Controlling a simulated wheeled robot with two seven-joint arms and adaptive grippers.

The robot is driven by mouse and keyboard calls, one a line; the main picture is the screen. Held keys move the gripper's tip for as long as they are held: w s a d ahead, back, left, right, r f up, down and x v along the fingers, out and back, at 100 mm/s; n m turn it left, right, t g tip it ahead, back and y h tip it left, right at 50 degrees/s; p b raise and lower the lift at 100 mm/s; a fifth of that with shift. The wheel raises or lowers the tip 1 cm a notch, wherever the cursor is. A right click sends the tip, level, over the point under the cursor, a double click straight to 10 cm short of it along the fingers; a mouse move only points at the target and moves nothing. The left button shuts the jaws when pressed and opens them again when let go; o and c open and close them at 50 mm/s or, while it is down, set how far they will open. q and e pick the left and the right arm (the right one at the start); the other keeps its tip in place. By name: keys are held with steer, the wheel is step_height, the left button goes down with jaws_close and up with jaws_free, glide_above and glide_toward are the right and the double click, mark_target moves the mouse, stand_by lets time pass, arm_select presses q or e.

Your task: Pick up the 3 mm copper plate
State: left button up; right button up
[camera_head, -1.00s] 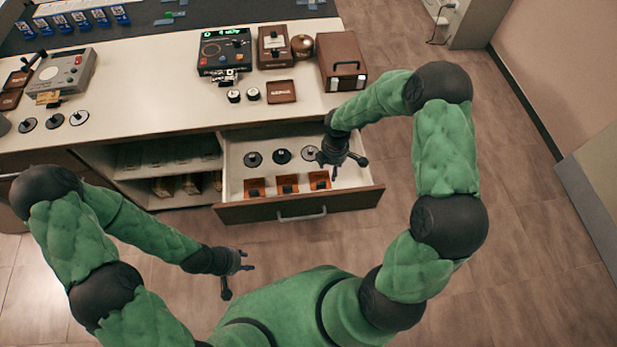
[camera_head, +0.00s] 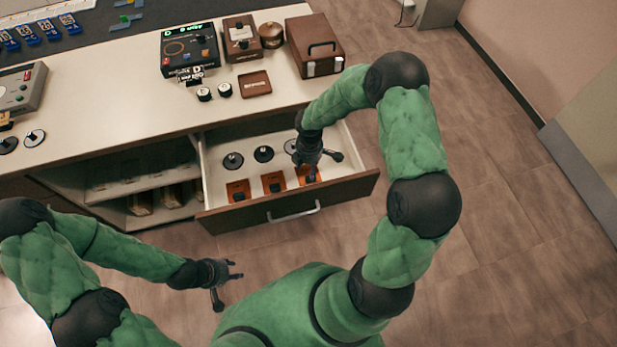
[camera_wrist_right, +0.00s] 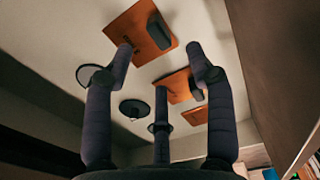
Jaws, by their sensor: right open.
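Three orange copper plates with black grips lie in a row along the front of the open drawer (camera_head: 330,190): a left plate (camera_head: 236,188), a middle plate (camera_head: 272,183) and a right plate (camera_head: 301,172). Their thickness marks are not readable. My right gripper (camera_head: 325,158) is open and empty above the drawer's right end, partly covering the right plate. In the right wrist view its spread fingers (camera_wrist_right: 157,76) point at the drawer floor, with the nearest plate (camera_wrist_right: 128,22) beyond the fingertips. My left gripper (camera_head: 228,284) looks open and empty, in front of the cabinet.
Black discs with knobs, such as this one (camera_head: 264,154), stand behind the plates. The counter (camera_head: 130,100) above holds a black meter (camera_head: 188,50), a brown case (camera_head: 315,45) and small boxes. The drawer front (camera_head: 250,213) rises before the plates.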

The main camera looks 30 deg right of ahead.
mark_target(309, 176)
step_height(309, 176, down, 3)
steer(key=shift+f+b, duration=0.1)
steer(key=shift+b, duration=0.3)
steer(key=f+b, duration=0.1)
steer(key=f, duration=0.1)
steer(key=f+b, duration=0.1)
steer(key=f, duration=0.2)
steer(key=shift+w+d+b, duration=0.15)
steer(key=shift+d+b, duration=0.05)
steer(key=shift+b, duration=0.1)
jaws_close()
